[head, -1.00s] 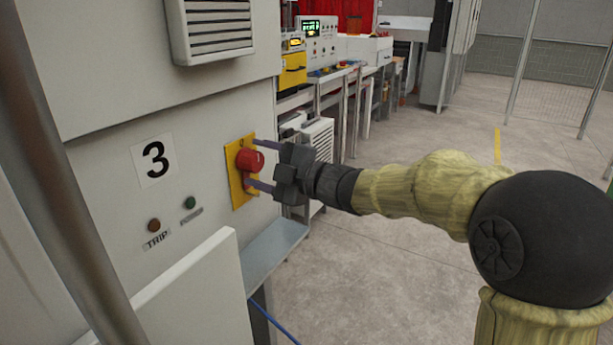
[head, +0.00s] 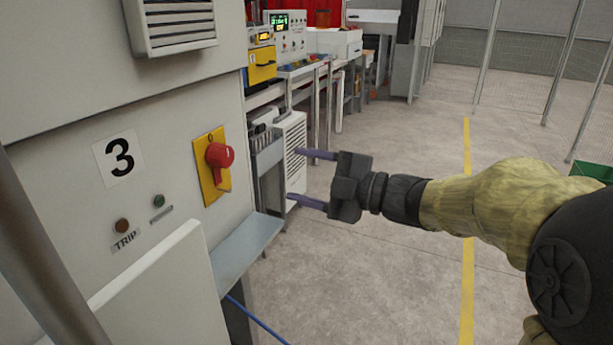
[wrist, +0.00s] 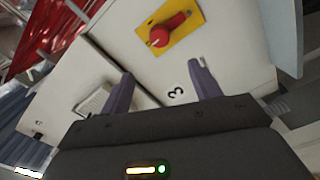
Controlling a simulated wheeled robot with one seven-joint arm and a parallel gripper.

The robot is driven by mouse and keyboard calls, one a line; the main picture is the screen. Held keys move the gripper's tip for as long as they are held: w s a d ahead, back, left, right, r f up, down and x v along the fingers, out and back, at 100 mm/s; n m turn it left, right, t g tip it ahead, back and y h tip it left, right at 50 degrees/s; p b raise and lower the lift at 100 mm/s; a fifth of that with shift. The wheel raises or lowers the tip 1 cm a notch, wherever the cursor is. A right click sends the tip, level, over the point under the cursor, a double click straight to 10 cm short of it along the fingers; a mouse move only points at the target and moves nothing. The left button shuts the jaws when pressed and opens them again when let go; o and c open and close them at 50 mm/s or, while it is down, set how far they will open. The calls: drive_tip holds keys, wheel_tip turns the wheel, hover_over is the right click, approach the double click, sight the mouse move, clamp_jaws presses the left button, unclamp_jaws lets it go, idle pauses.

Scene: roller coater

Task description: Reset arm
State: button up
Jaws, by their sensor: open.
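My gripper (head: 312,179) is open and empty in the head view, its two purple fingers apart and pointing left. It hangs in free air to the right of the red rotary switch (head: 219,158) and does not touch it. The switch sits on a yellow plate (head: 208,185) on the grey cabinet, with its handle pointing down in the head view. In the wrist view the red switch (wrist: 170,30) and its yellow plate lie beyond the fingertips of my gripper (wrist: 160,82).
The cabinet (head: 70,205) with the number 3 label fills the left. A grey shelf (head: 245,250) juts out below the switch. A bench with machines (head: 310,50) stands behind. The floor (head: 400,270) below and right of my gripper is open.

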drive_tip(key=w+d+f+m+t+h, duration=0.3)
drive_tip(key=d+f+m+h, duration=0.3)
drive_tip(key=f+m+h, duration=0.15)
drive_tip(key=w+d+f+m+t+h, duration=0.2)
drive_tip(key=d+f+m+h, duration=0.45)
drive_tip(key=m, duration=0.25)
drive_tip(key=s+d+f+m+g+h, duration=0.1)
drive_tip(key=s+d+f+m+g, duration=0.2)
drive_tip(key=s+f+m+g, duration=0.35)
drive_tip(key=s+d+f+m+g+h, duration=0.2)
drive_tip(key=s+f+m+g, duration=0.15)
drive_tip(key=s+f, duration=0.65)
wheel_tip(320, 180, up, 19)
drive_tip(key=s+p, duration=0.2)
drive_tip(key=p, duration=1.5)
drive_tip(key=shift+t, duration=0.3)
drive_tip(key=shift+d, duration=0.1)
